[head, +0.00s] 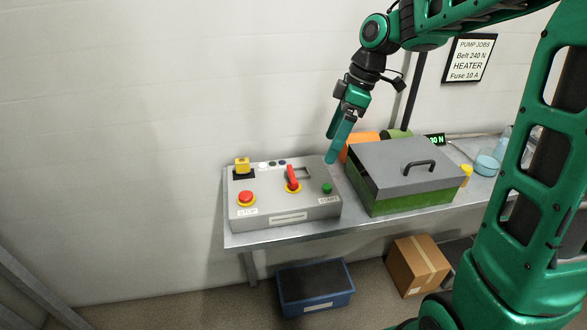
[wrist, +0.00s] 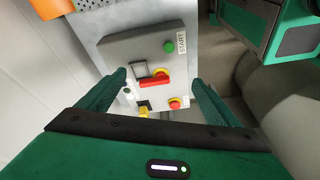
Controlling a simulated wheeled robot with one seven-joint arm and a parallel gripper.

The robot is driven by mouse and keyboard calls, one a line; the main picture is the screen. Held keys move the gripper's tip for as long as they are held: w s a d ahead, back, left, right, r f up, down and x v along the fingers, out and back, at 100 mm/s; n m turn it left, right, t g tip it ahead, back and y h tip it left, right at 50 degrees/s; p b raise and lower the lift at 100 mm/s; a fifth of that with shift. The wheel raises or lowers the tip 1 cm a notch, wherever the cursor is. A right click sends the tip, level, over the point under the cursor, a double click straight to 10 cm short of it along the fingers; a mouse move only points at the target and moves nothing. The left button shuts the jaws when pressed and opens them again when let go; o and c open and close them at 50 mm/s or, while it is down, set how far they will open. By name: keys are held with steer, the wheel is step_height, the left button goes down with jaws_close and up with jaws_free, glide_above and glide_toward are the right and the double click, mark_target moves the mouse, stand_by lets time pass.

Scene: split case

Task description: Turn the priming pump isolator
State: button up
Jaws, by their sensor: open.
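The priming pump isolator appears to be the red handle on a yellow disc (head: 292,179), on top of the grey control box (head: 312,209). The handle also shows in the wrist view (wrist: 154,81), between my fingers in the picture. Its label cannot be read. The box also has a red mushroom button marked STOP (head: 246,197), a green START button (head: 327,188) and a yellow block on a black base (head: 242,165). My gripper (head: 338,148) is open and empty, above and behind the box's right end, apart from the handle.
A green case with a grey lid and black handle (head: 405,162) stands right of the box on the metal bench (head: 243,239). Orange and green items lie behind it. A blue bin (head: 316,287) and a cardboard box (head: 418,265) are on the floor. A wall sign (head: 469,60) hangs above.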

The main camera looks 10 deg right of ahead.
mark_target(292, 173)
steer(key=w+a+n+y, duration=0.1)
steer(key=w+a+n, duration=0.2)
steer(key=a+n, duration=0.15)
steer(key=shift+m+g, duration=0.25)
steer(key=shift+g, duration=0.05)
steer(key=x, duration=1.1)
steer(key=shift+w+f, duration=0.1)
steer(key=shift+w, duration=0.15)
steer(key=c, duration=1.1)
